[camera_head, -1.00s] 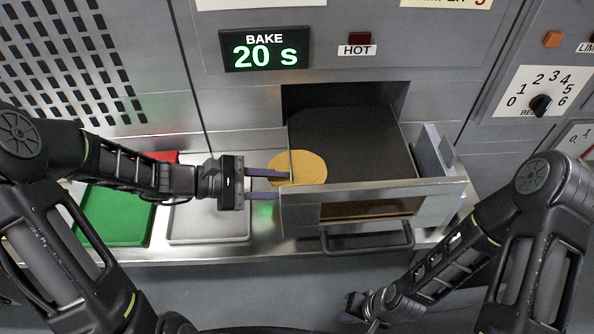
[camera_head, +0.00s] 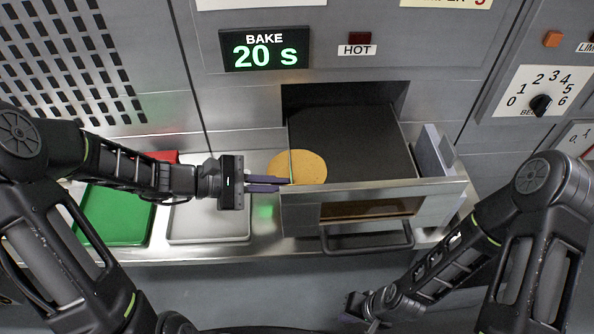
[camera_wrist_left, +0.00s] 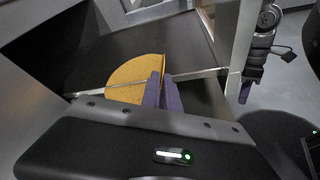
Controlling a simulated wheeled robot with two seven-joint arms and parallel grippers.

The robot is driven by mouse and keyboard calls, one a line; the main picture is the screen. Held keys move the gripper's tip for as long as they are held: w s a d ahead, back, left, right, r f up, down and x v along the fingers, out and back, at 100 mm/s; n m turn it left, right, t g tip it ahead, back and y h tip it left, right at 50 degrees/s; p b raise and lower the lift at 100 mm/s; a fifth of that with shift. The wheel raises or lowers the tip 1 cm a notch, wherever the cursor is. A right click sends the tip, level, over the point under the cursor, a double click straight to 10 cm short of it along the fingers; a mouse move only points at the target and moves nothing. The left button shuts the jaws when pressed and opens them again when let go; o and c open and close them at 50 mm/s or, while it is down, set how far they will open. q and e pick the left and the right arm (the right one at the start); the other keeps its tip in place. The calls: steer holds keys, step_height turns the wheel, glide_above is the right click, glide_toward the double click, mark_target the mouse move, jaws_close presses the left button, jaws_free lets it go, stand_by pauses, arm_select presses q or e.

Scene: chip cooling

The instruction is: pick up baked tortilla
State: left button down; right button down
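The baked tortilla (camera_head: 308,165) is a flat golden disc at the left side of the open oven drawer (camera_head: 372,193), partly overhanging the drawer's left rim. My left gripper (camera_head: 288,182) reaches in from the left with its two purple fingers closed together at the tortilla's near edge. In the left wrist view the fingers (camera_wrist_left: 160,85) meet at the edge of the tortilla (camera_wrist_left: 130,75) and appear to pinch it; the exact contact is partly hidden. My right gripper (camera_head: 358,306) is low at the bottom of the head view, apart from the tortilla; its fingers are too unclear to judge.
A green tray (camera_head: 115,216), a light grey tray (camera_head: 208,222) and a partly hidden red tray (camera_head: 163,156) sit on the counter to the left. The drawer's handle (camera_head: 368,247) sticks out in front. A display (camera_head: 265,50) reads BAKE 20 s; a dial (camera_head: 541,104) is at right.

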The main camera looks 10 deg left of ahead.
arm_select(q)
step_height(320, 180, up, 10)
stand_by(0.7)
